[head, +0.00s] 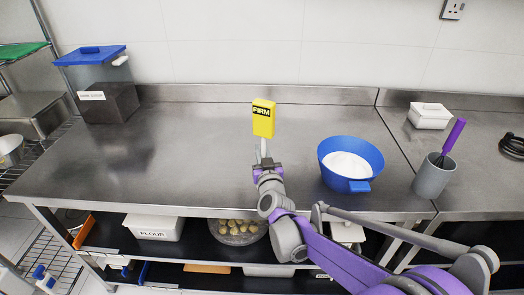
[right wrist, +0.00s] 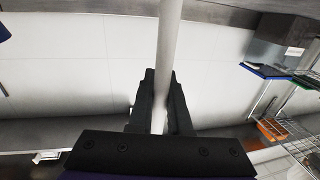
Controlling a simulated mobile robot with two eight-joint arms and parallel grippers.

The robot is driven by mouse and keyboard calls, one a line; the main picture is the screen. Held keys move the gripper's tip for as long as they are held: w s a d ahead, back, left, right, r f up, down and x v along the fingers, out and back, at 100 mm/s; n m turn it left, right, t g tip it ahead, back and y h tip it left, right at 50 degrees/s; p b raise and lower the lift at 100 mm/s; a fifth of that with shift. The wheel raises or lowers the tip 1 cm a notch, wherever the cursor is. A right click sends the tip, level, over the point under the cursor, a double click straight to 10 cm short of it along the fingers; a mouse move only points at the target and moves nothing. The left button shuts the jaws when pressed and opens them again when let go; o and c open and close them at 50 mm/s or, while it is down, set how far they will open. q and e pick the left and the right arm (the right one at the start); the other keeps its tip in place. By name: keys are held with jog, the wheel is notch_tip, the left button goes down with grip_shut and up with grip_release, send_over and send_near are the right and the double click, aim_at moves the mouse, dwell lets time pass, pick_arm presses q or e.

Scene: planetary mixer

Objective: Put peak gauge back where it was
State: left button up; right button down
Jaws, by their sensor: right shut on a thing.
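The peak gauge has a yellow block (head: 263,118) marked FIRM on top of a thin pale stem (head: 263,148). It is upright above the steel worktop, left of the blue bowl. My right gripper (head: 265,163) is shut on the lower part of the stem. In the right wrist view the pale stem (right wrist: 168,45) runs between the two dark fingers of the gripper (right wrist: 161,78); the yellow block is out of that view. My left gripper is not in view.
A blue bowl (head: 327,158) of white contents stands right of the gauge, with a grey pot (head: 433,178) holding a purple-handled whisk (head: 453,136) further right. A white box (head: 430,116) is behind. A dark box (head: 108,103) stands far left. The steel worktop (head: 180,160) is clear at left.

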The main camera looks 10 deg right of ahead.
jog(key=c, duration=0.9)
grip_release()
jog(key=shift+o, duration=0.2)
jog(key=shift+r, duration=0.1)
jog(key=s+a+f+n+g+y+b, duration=0.1)
jog(key=s+a+y, duration=0.1)
jog(key=s, duration=0.6)
jog(key=s+a+f+n+g+y, duration=0.1)
jog(key=s+a, duration=0.1)
jog(key=s, duration=0.6)
jog(key=s+d+f+g, duration=0.2)
jog(key=s+f+g, duration=0.3)
jog(key=s, duration=0.6)
jog(key=s+d+f+m+g+h, duration=0.1)
jog(key=s+d+f+g, duration=0.2)
jog(key=s+f+g, duration=0.3)
jog(key=s+f, duration=0.3)
jog(key=s, duration=0.3)
jog(key=shift+d+f, duration=0.25)
jog(key=shift+f, duration=0.1)
jog(key=shift+r, duration=0.1)
